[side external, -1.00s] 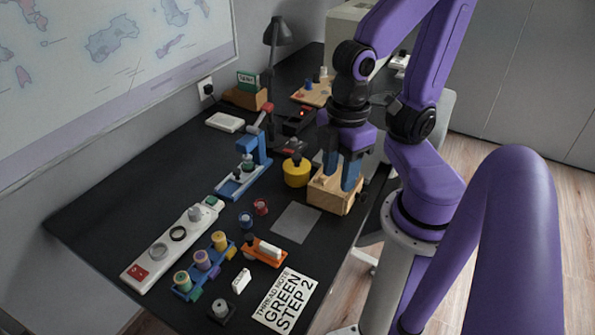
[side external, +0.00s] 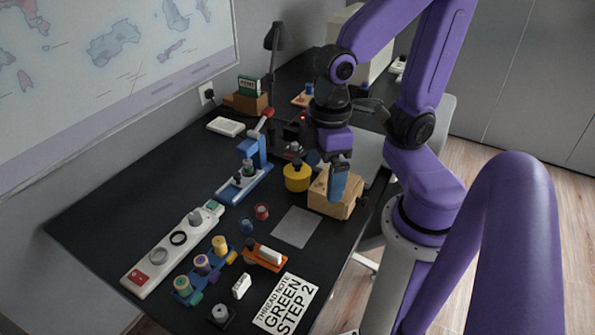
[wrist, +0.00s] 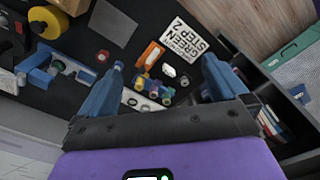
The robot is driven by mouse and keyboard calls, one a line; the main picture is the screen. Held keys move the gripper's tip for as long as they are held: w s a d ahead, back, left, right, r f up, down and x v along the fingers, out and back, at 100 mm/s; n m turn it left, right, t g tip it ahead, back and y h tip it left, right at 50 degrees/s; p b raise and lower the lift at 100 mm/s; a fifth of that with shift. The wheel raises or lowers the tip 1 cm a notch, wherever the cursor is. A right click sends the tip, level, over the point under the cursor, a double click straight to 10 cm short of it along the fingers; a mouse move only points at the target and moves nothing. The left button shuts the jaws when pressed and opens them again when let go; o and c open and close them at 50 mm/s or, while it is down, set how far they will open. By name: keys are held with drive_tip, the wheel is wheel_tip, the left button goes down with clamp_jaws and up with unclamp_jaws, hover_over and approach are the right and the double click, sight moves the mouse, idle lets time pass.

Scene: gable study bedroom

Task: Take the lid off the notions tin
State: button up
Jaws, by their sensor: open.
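The notions tin (side external: 297,184) looks like a round yellow tin with a dark knob on top. It stands upright on the black desk, just left of a wooden box (side external: 344,207). Its lid seems to be on; I cannot make out the seam. The tin also shows at the top left of the wrist view (wrist: 52,17). My gripper (side external: 338,182) is to the right of the tin, in front of or over the wooden box, and one finger hides most of the other. In the wrist view my gripper (wrist: 164,76) has its fingers wide apart with nothing between them.
A blue stand (side external: 247,178) is left of the tin, with a desk lamp (side external: 277,38) behind. Bare desk lies at left.

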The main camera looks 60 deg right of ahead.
drive_tip(key=w+d+f+m, duration=0.1)
drive_tip(key=w+d+m, duration=0.2)
drive_tip(key=w+m, duration=0.6)
drive_tip(key=m+h, duration=0.2)
drive_tip(key=m, duration=1.7)
hover_over(297, 161)
drive_tip(key=a, duration=0.2)
wheel_tip(297, 161, down, 6)
drive_tip(key=f, duration=0.5)
drive_tip(key=d+f, duration=0.1)
drive_tip(key=f, duration=0.5)
drive_tip(key=d+f, duration=0.1)
drive_tip(key=f, duration=0.5)
drive_tip(key=shift+s, duration=0.1)
drive_tip(key=c, duration=0.7)
